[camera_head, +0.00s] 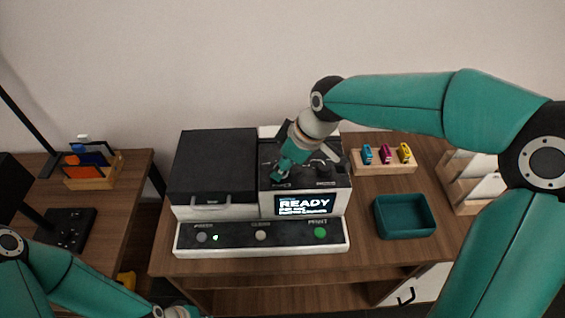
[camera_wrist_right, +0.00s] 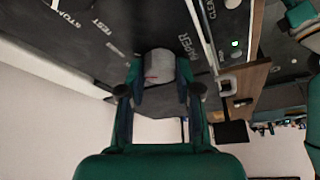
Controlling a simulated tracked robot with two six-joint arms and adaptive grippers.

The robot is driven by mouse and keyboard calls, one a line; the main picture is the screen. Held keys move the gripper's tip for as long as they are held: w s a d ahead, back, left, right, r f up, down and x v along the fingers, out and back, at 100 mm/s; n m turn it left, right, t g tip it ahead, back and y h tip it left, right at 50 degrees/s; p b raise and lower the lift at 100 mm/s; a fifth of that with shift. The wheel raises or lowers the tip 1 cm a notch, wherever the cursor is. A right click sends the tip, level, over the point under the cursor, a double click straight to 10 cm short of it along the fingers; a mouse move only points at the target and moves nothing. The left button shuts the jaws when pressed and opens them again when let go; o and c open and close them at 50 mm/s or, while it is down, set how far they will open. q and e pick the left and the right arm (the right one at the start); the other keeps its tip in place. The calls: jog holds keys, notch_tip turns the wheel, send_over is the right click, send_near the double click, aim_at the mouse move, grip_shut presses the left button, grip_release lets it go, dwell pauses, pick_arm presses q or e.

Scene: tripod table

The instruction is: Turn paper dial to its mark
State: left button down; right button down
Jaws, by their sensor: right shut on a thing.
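The paper dial (camera_wrist_right: 160,66) is a light grey round knob with a thin red line, beside the word PAPER in the right wrist view. My right gripper (camera_wrist_right: 160,84) is shut on it, one finger on each side. In the head view my right gripper (camera_head: 280,171) reaches down onto the left part of the dark top panel of the printer (camera_head: 264,205) and hides the dial. The mark that the dial is turned to cannot be made out. Of my left arm, only links show at the bottom left; its gripper fingers are out of the picture.
A screen (camera_head: 304,204) on the printer reads READY. A front strip holds several buttons, one a green button (camera_head: 320,233). A teal tray (camera_head: 405,232) and a wooden rack (camera_head: 384,168) with three coloured cartridges stand to the right. A black lid (camera_head: 213,165) lies left of the panel.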

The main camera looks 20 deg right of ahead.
jog(key=n, duration=0.2)
jog(key=n+g+y, duration=0.1)
jog(key=n, duration=0.1)
jog(key=shift+w+d+n+g, duration=0.1)
jog(key=shift+w+n+g, duration=0.05)
jog(key=shift+n+g, duration=0.2)
jog(key=shift+n, duration=0.25)
jog(key=c, duration=0.8)
grip_release()
jog(key=v, duration=1.2)
jog(key=shift+b, duration=0.3)
